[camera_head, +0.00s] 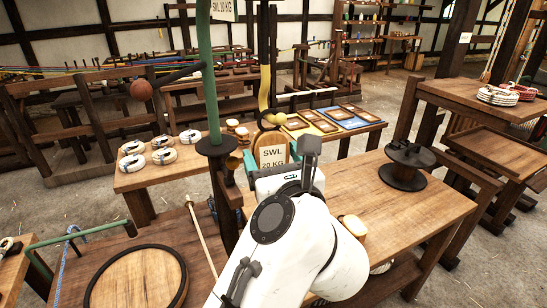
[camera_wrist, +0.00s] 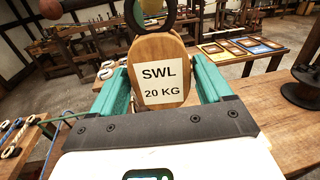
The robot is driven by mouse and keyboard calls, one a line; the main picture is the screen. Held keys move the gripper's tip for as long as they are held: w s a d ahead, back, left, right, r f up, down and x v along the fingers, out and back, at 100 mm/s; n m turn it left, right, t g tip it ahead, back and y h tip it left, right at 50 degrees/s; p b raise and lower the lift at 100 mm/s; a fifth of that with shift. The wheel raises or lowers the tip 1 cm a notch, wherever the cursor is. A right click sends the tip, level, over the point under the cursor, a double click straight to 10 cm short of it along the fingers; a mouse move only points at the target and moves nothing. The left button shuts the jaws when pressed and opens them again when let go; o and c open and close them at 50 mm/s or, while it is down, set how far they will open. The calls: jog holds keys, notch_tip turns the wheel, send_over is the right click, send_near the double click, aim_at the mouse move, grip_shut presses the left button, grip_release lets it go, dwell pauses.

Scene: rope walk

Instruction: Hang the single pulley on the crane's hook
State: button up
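The single pulley (camera_wrist: 163,98) is a wooden block with a white "SWL 20 KG" label and a dark ring (camera_wrist: 171,14) at its top. It stands upright between the teal fingers of my gripper (camera_wrist: 160,84), which look closed on its sides. In the head view the pulley (camera_head: 271,143) is held above the bench, right of the dark crane post (camera_head: 216,147). The crane's yellow hook (camera_head: 265,85) hangs directly above the pulley, its lower end close to the pulley's top. I cannot tell whether the hook passes through the ring.
A green upright (camera_head: 208,75) and a reddish-brown ball (camera_head: 141,89) on a dark arm belong to the crane area. A dark spool (camera_head: 405,168) stands on the right bench (camera_head: 425,215). Rope coils (camera_head: 163,156) lie on the left table. A round wooden lid (camera_head: 137,280) is at front left.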

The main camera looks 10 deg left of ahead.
jog(key=o, duration=0.3)
